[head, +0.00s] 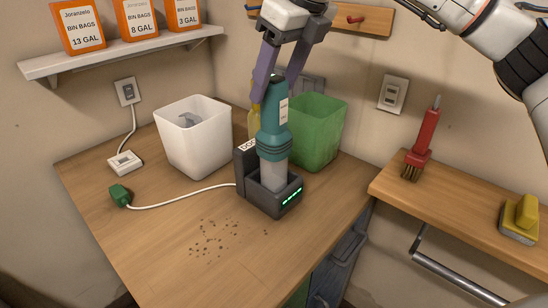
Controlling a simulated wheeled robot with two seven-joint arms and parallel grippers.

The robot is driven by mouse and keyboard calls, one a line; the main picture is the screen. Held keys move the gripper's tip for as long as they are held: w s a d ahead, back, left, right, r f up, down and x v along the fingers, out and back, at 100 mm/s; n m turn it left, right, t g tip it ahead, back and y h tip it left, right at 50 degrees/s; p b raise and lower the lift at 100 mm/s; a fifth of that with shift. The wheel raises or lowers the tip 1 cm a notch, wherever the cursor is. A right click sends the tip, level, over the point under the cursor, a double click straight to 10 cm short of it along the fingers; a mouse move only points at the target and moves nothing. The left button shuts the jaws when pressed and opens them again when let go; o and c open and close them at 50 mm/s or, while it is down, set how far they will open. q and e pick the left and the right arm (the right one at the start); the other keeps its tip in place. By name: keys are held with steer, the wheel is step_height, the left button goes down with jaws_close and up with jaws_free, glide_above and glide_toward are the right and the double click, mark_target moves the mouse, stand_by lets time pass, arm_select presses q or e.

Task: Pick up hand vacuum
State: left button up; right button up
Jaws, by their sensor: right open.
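The hand vacuum (272,122) is teal with a clear grey lower part. It stands upright in a dark charging dock (268,200) with green lights, on the wooden counter. My right gripper (276,92) comes down from above with its two purple fingers on either side of the vacuum's upper part. The fingers are open; I cannot tell whether either one touches the vacuum. My left gripper is not in view.
A white bin (194,140) stands left of the dock and a green bin (318,132) behind it at right. A cord runs to a green plug (120,195). Dark crumbs (212,238) lie in front. A shelf (120,52) holds orange boxes. A red brush (424,142) is at right.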

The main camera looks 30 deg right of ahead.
mark_target(268, 109)
steer(key=shift+s+p+x, duration=0.15)
steer(key=shift+p+x, duration=0.1)
steer(key=shift+x, duration=1.5)
steer(key=shift+s+p+x, duration=0.15)
steer(key=shift+p+x, duration=0.05)
steer(key=shift+x, duration=1.55)
steer(key=shift+f, duration=0.1)
steer(key=c, duration=1)
steer(key=shift+c, duration=0.6)
